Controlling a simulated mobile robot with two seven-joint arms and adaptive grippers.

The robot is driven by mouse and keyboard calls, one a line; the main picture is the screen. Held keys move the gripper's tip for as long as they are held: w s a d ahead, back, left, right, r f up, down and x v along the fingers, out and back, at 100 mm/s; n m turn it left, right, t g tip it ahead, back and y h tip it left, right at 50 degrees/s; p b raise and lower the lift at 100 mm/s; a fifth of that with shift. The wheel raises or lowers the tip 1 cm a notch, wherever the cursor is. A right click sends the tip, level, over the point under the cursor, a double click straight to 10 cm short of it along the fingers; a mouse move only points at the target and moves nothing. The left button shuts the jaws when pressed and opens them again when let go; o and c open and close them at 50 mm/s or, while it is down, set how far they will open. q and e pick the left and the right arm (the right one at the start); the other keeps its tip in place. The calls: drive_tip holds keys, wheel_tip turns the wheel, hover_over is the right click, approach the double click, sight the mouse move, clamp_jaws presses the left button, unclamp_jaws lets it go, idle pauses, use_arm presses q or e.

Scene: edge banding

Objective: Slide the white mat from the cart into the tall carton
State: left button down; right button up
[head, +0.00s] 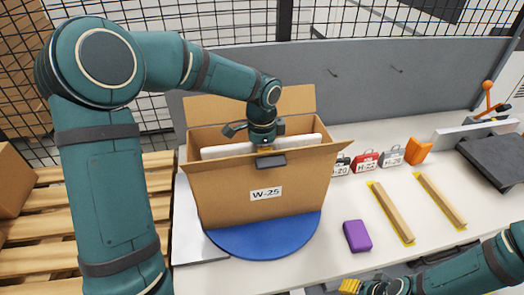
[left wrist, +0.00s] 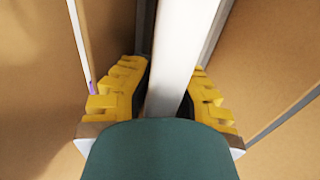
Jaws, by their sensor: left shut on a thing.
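The tall carton (head: 225,192), labelled W-25, stands with its flaps open on a round blue turntable (head: 265,241). The white mat (head: 221,151) is upright inside the carton opening, its top edge showing near the rim. My left gripper (head: 264,145) reaches down from above into the carton opening. In the left wrist view its yellow fingers (left wrist: 165,100) are shut on the white mat (left wrist: 178,60), with brown carton walls on both sides. The mat's lower part is hidden by the carton's front wall. My right gripper (head: 372,287) is at the bottom edge, partly cut off; its fingers are unclear.
A purple block (head: 357,236) lies right of the turntable. Two wooden strips (head: 391,212) lie on yellow markings. Small labelled cases (head: 365,161) and an orange block (head: 418,150) stand behind them. A grey panel (head: 400,90) backs the table. A wooden pallet (head: 40,215) is at left.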

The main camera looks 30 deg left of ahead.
use_arm(q)
drive_tip(key=shift+f+b, duration=1.5)
drive_tip(key=shift+f, duration=1.15)
drive_tip(key=c, duration=1)
unclamp_jaws()
wheel_tip(320, 180, up, 12)
drive_tip(key=shift+r, duration=0.1)
